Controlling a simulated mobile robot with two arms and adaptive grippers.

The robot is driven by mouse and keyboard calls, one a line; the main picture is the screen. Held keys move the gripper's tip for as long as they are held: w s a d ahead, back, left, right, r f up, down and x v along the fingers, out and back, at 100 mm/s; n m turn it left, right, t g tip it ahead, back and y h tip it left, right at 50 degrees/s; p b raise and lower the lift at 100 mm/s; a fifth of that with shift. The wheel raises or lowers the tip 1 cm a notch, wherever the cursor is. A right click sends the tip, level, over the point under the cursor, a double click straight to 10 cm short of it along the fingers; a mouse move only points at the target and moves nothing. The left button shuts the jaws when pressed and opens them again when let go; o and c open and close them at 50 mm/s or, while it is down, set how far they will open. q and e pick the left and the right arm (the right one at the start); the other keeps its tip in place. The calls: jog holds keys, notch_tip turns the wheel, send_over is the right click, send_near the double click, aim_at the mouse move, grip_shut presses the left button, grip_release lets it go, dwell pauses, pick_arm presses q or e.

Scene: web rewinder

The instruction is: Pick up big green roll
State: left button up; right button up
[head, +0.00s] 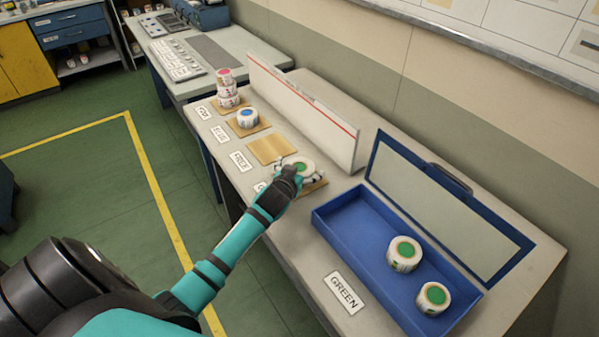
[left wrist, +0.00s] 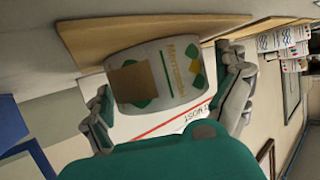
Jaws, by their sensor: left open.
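A white roll with a green core (head: 303,167) rests on a wooden pad at the near end of the row of pads. In the left wrist view the same roll (left wrist: 155,72) shows its printed side and lies against the pad (left wrist: 150,37). My left gripper (head: 297,174) is at this roll, with its fingers spread on either side of it. In the left wrist view the open fingers (left wrist: 167,73) flank the roll; I cannot tell whether they touch it. Two more green-cored rolls, a larger one (head: 404,254) and a smaller one (head: 433,298), sit in the blue case.
The open blue case (head: 340,222) stands right of my left arm, behind a GREEN label (head: 344,292). A white divider board (head: 302,112) stands behind the pads. An empty pad (head: 272,150), a blue-cored roll (head: 247,117) and stacked red-cored rolls (head: 227,90) lie farther along.

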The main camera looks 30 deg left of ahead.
pick_arm(q)
jog(key=shift+r, duration=0.1)
jog(key=c, duration=1.2)
